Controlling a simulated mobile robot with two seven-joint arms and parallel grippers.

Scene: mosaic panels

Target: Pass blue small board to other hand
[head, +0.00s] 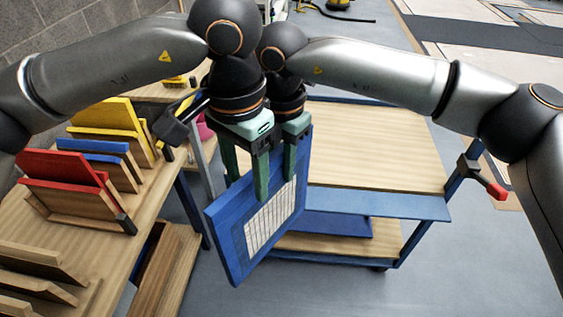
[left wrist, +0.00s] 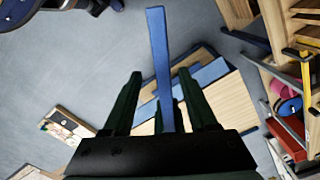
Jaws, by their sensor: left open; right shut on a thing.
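The blue small board (head: 228,240), with a pale gridded patch on its face, hangs tilted in the air at the centre of the head view. In the left wrist view it shows edge-on as a blue strip (left wrist: 158,45). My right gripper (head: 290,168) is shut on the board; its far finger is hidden. My left gripper (head: 246,180) is beside it, open, with its fingers pointing down at the board. In the left wrist view the board's edge stands between the spread fingers of my left gripper (left wrist: 160,74), with gaps on both sides.
A wooden bench (head: 75,245) at left carries slotted holders with red boards (head: 65,170), a blue board (head: 95,146) and yellow boards (head: 105,115). A blue-framed cart (head: 385,205) with a bare wooden top stands behind the held board. Grey floor is free at lower right.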

